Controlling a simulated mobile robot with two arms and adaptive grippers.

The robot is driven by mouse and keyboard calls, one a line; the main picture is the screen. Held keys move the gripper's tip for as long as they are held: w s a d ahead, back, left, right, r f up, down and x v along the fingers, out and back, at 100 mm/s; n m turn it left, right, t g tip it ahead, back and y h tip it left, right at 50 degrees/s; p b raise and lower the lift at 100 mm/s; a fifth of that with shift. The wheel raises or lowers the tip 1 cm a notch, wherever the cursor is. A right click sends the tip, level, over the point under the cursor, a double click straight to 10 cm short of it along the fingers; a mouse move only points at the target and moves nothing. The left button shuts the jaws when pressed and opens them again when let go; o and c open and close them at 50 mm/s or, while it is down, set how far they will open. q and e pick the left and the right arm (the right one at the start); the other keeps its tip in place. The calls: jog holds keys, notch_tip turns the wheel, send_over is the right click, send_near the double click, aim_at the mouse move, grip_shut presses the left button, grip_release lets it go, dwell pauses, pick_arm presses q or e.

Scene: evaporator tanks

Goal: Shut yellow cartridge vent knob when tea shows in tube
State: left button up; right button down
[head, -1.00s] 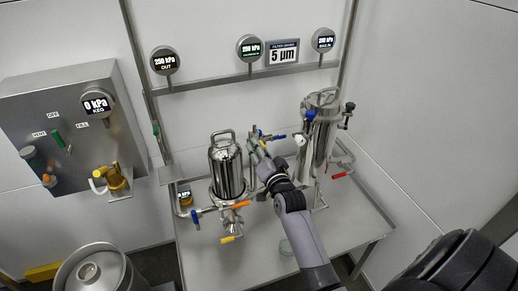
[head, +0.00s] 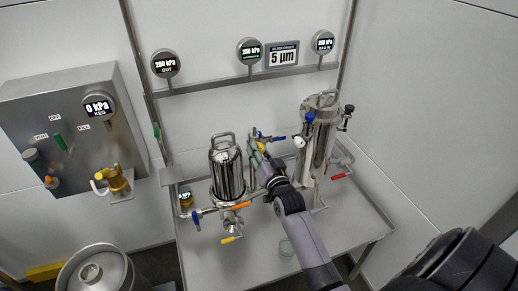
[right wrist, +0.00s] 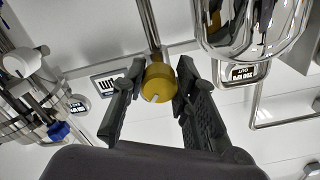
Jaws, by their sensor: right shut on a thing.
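The yellow cartridge vent knob (right wrist: 158,82) sits between the two fingers of my right gripper (right wrist: 155,95) in the right wrist view, with a pale mark on its face. The gripper is shut on it; a metal pipe runs up behind the knob. In the head view my right gripper (head: 258,146) is beside the polished cartridge housing (head: 227,172), and only a bit of yellow shows there. The housing's lower part also shows in the right wrist view (right wrist: 250,35). I cannot make out tea in a tube. My left gripper is not in view.
A second steel housing (head: 318,135) stands close to the right of my arm. A keg (head: 98,270) and a control panel (head: 62,120) are at left. Gauges hang on the back rail.

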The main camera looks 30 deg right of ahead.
jog(key=n+p, duration=0.1)
jog(key=n, duration=0.3)
jog(key=shift+d+n, duration=0.1)
jog(key=shift+n, duration=0.2)
jog(key=shift+n+p, duration=0.6)
jog(key=shift+n, duration=1)
jog(key=shift+f, duration=0.1)
jog(key=c, duration=1.2)
grip_release()
jog(key=shift+c, duration=0.2)
jog(key=shift+s, duration=0.1)
jog(key=v, duration=1.1)
jog(key=shift+s, duration=0.4)
